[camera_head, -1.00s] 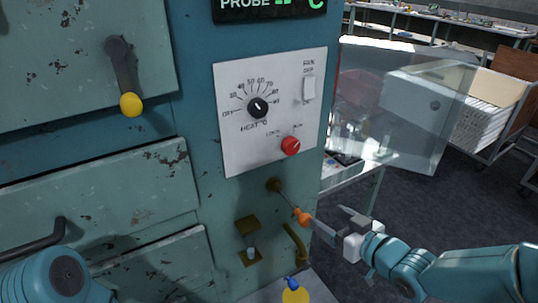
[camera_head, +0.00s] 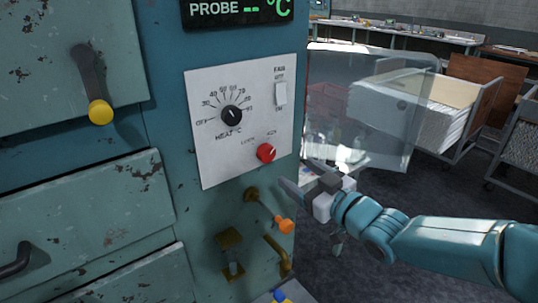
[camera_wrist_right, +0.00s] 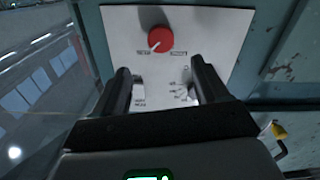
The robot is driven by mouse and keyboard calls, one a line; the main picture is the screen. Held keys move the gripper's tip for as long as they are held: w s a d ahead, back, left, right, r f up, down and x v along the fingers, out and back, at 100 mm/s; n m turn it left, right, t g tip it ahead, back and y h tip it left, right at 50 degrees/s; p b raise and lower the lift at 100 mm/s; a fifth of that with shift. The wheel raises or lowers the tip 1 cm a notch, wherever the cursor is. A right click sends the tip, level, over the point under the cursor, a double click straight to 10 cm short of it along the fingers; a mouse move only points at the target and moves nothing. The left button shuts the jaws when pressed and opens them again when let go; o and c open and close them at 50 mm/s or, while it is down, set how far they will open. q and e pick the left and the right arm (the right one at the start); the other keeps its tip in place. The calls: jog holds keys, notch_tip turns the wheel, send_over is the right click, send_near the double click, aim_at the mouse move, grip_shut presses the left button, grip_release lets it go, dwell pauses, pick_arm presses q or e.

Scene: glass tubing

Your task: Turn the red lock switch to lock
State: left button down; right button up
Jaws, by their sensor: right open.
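The red lock switch (camera_head: 266,153) is a round knob low on the right of the white control panel (camera_head: 215,160). Small labels sit at its upper left and upper right, too small to read surely. Its pale mark appears to point toward the right-hand label. My right gripper (camera_head: 297,176) is just below and right of the knob, apart from it. In the right wrist view the knob (camera_wrist_right: 160,39) lies ahead, between and beyond the two open fingers (camera_wrist_right: 162,72), with nothing between them. My left gripper is out of view.
A black heat dial (camera_head: 232,115) and white fan switch (camera_head: 281,94) share the panel. Below it, a rod with an orange tip (camera_head: 286,226) sticks out near my right gripper. A clear open door (camera_head: 365,110) stands to the right. A yellow-knobbed lever (camera_head: 100,111) is at left.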

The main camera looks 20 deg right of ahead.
aim_at(269, 154)
jog(key=p+x, duration=0.1)
jog(key=x, duration=0.9)
jog(key=shift+w+a+p, duration=0.2)
jog(key=shift+w+p, duration=0.15)
jog(key=shift+f, duration=0.1)
jog(key=c, duration=1.1)
